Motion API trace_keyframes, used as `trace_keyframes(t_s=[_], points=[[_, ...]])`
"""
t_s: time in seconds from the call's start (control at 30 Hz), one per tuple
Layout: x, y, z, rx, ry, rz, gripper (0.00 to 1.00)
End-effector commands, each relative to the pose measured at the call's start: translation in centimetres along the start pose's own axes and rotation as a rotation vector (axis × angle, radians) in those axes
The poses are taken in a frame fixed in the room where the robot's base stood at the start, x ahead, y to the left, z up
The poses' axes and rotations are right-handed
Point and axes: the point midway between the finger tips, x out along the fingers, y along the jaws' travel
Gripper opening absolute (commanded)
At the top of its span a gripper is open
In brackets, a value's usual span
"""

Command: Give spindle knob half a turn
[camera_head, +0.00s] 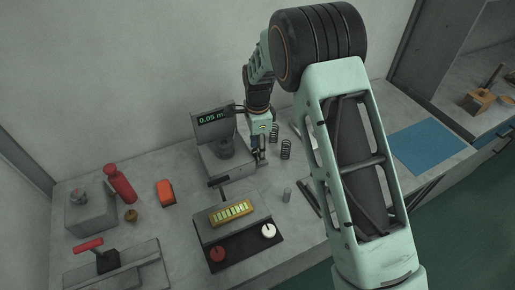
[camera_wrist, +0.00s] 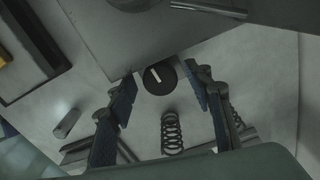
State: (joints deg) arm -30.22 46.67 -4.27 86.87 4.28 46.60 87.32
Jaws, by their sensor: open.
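My gripper (camera_wrist: 159,74) is open, with one blue-padded finger on each side of the knob. A gap shows between each pad and the knob in that view; depth is hard to tell. In the head view my gripper (camera_head: 259,152) is at the right side of the grey machine, whose display (camera_head: 214,117) reads 0.05 m. The knob is hidden there.
A coil spring (camera_wrist: 172,132) stands just below the knob in the wrist view; two springs show right of my gripper in the head view. A small metal cylinder (camera_head: 287,195) and a control panel (camera_head: 238,236) are nearer. A blue mat (camera_head: 427,147) lies right.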

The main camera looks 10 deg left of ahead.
Motion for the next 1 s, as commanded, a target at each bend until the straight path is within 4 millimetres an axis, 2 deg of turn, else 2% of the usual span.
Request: trace_keyframes(t_s=[0.03,0.4,0.67,1.0], points=[[-0.02,0.00,0.00,0.000,0.000,0.000,0.43],[-0.05,0.00,0.00,0.000,0.000,0.000,0.05],[-0.01,-0.01,0.00,-0.037,0.000,0.000,0.05],[0.04,-0.01,-0.01,-0.244,0.000,-0.001,0.05]])
